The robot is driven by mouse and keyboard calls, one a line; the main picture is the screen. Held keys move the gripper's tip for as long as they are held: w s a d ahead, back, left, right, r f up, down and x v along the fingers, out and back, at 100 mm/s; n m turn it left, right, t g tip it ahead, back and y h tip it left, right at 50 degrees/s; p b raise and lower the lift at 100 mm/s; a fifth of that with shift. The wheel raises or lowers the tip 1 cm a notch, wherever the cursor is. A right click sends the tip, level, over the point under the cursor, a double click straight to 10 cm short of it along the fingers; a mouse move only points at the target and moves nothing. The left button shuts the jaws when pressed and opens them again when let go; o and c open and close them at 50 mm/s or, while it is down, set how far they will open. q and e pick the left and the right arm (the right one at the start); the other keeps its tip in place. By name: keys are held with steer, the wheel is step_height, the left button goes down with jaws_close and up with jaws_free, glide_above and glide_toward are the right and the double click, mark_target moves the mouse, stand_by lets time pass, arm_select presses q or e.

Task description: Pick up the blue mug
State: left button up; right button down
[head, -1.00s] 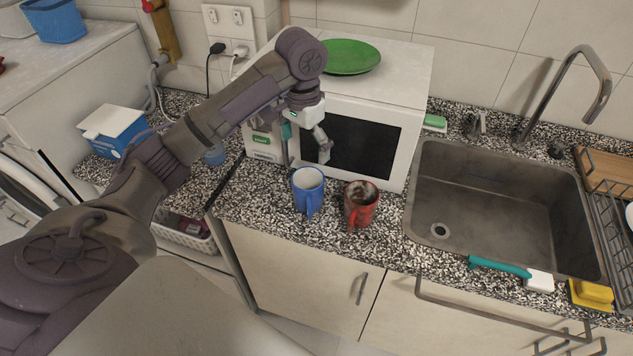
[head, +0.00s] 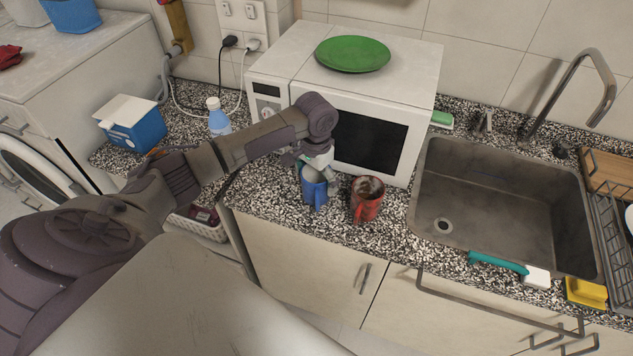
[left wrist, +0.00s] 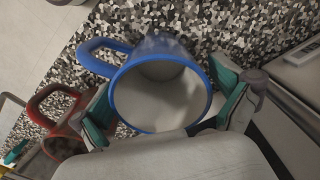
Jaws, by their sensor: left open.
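The blue mug (head: 314,190) stands upright on the speckled counter in front of the microwave, its handle toward the counter's front edge. My left gripper (head: 316,172) is right above it, pointing down, and covers part of its rim. In the left wrist view the blue mug (left wrist: 160,92) lies between the two open teal-padded fingers of my left gripper (left wrist: 165,108), one finger on each side of the rim. The inside of the mug is pale and looks empty. I cannot tell whether the fingers touch it. My right gripper is not in view.
A red mug (head: 367,199) stands close to the right of the blue one and also shows in the left wrist view (left wrist: 62,118). The microwave (head: 385,100) with a green plate (head: 352,53) stands behind. The sink (head: 500,205) is further right.

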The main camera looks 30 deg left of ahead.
arm_select(q)
steer(key=c, duration=1.4)
